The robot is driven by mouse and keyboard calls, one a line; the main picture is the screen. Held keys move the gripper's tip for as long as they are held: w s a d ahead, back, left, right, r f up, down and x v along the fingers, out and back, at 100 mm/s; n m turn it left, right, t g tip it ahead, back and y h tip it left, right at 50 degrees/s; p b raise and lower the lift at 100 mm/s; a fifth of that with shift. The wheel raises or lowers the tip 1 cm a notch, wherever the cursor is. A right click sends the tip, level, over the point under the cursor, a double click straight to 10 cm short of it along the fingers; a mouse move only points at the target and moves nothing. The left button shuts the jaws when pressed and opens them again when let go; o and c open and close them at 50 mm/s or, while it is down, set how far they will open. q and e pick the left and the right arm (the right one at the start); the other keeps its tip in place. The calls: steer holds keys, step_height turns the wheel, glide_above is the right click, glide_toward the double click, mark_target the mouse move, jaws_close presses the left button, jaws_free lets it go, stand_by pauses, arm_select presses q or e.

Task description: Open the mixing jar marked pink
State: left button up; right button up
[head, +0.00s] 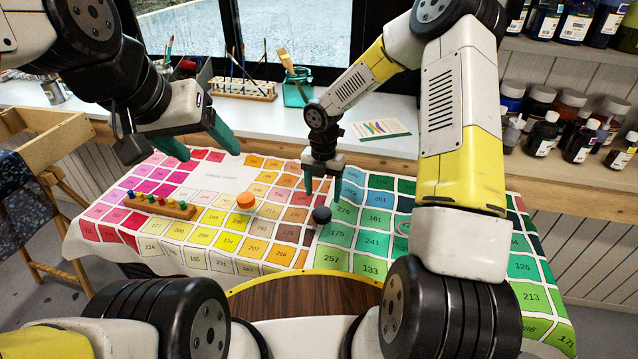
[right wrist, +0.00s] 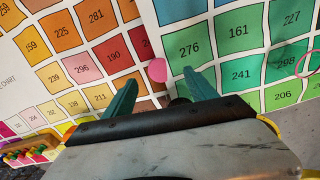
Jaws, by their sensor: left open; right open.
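A small round dark-topped thing (head: 321,215), perhaps a jar lid, is on the chart cloth in the head view. My right gripper (head: 322,192) points down just above it, fingers apart, nothing visibly held. In the right wrist view, a pink disc (right wrist: 157,70) shows just beyond the right gripper (right wrist: 153,88). Part of a dark round thing (right wrist: 179,101) shows behind the gripper's edge. I cannot tell whether the pink disc belongs to it. My left gripper (head: 197,143) is open and empty above the cloth's back left.
A wooden rack with coloured pegs (head: 160,206) lies on the left of the chart cloth (head: 222,178). A faint pink ring (head: 403,228) is at the right, partly behind my right arm. Shelves of bottles (head: 565,110) stand at right. The cloth's front middle is clear.

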steer(key=s+d+r+m+t, duration=0.1)
steer(key=s+d+r+m, duration=0.2)
steer(key=r, duration=0.5)
steer(key=s+d+r+m, duration=0.1)
steer(key=s+r+m, duration=0.2)
steer(key=r+m, duration=0.35)
steer(key=s+d+r+m+t, duration=0.1)
steer(key=s+d+r+m, duration=0.2)
steer(key=r, duration=0.5)
steer(key=s+r+m+t+y, duration=0.1)
steer(key=s+r+m+t, duration=0.1)
steer(key=s+r+m, duration=0.2)
steer(key=s+r+m+t+y, duration=0.1)
steer(key=s+r+m, duration=0.4)
steer(key=s+m, duration=0.6)
steer(key=m+t, duration=0.1)
steer(key=m, duration=0.2)
steer(key=shift+d, duration=0.35)
